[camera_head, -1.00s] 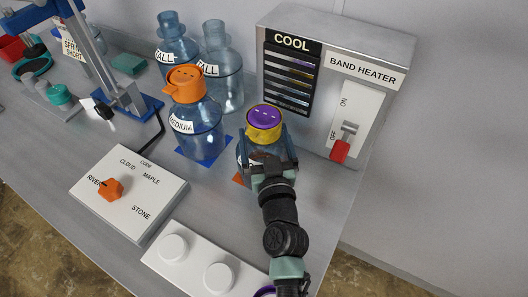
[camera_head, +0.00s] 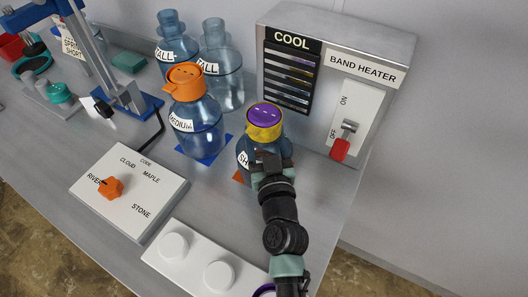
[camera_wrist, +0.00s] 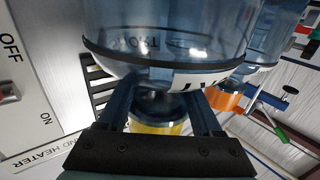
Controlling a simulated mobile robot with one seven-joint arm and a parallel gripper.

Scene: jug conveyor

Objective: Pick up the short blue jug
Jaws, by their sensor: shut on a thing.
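The short blue jug (camera_head: 246,152) is clear blue with a partly visible "SH" label, a yellow collar and a purple cap (camera_head: 265,115). It looks upright over an orange mat (camera_head: 238,178), mostly hidden by jug and arm. My gripper (camera_head: 267,161) is at its near side. In the wrist view, the picture is upside down: the jug's body (camera_wrist: 165,45) fills the top, and my gripper's fingers (camera_wrist: 160,100) are shut on both sides of the neck, beside the yellow collar (camera_wrist: 157,127). Whether the base touches the mat cannot be seen.
A medium jug (camera_head: 206,128) with an orange cap stands close left on a blue mat. Two tall jugs (camera_head: 225,85) stand behind. The band heater box (camera_head: 333,50) with a red-handled switch (camera_head: 342,146) is close right. A code panel (camera_head: 140,205) and white button box (camera_head: 195,262) lie in front.

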